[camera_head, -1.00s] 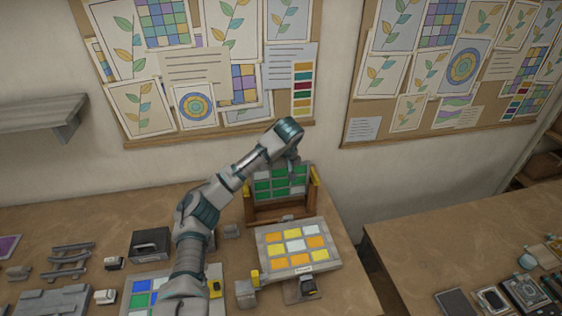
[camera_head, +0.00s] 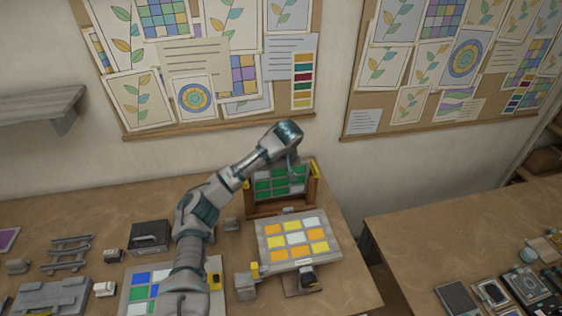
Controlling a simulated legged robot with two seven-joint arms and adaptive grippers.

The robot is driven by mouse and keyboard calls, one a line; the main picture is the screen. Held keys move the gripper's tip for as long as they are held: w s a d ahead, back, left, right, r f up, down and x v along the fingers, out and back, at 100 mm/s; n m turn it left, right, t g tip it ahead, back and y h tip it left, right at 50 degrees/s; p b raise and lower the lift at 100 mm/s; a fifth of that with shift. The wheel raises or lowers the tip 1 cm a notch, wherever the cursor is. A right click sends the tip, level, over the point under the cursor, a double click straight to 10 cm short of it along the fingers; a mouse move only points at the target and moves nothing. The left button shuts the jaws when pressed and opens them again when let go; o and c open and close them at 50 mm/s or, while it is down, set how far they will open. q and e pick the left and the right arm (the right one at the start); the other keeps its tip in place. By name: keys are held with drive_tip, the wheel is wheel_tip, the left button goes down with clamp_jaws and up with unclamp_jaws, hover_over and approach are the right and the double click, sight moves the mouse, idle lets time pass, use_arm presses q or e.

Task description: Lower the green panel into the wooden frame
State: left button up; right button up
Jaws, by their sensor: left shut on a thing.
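The green panel (camera_head: 278,190), a grey grid with green and pale cells, stands upright between the posts of the wooden frame (camera_head: 313,190) at the back of the table. The frame has yellow pieces at its post tops, and its lower bar shows below the panel. My left gripper (camera_head: 292,167) is shut on the panel's upper edge, coming down from above; its fingertips are small and hard to see. I cannot tell whether the panel's bottom edge touches the frame. My right gripper is not in view.
A yellow-and-orange panel (camera_head: 297,240) rests on a stand in front of the frame. A blue-and-green panel (camera_head: 140,294) lies partly behind my left arm. A black box (camera_head: 150,237) and grey racks stand to the left. A second table (camera_head: 450,240) is at the right.

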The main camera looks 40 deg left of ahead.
use_arm(q)
drive_tip(key=shift+f+b, duration=0.7)
drive_tip(key=shift+f, duration=2.2)
drive_tip(key=o, duration=1.3)
drive_tip(key=shift+o, duration=0.2)
wheel_tip(320, 180, up, 7)
drive_tip(key=p, duration=0.8)
hover_over(281, 176)
drive_tip(key=shift+s+d, duration=0.2)
drive_tip(key=shift+s, duration=0.05)
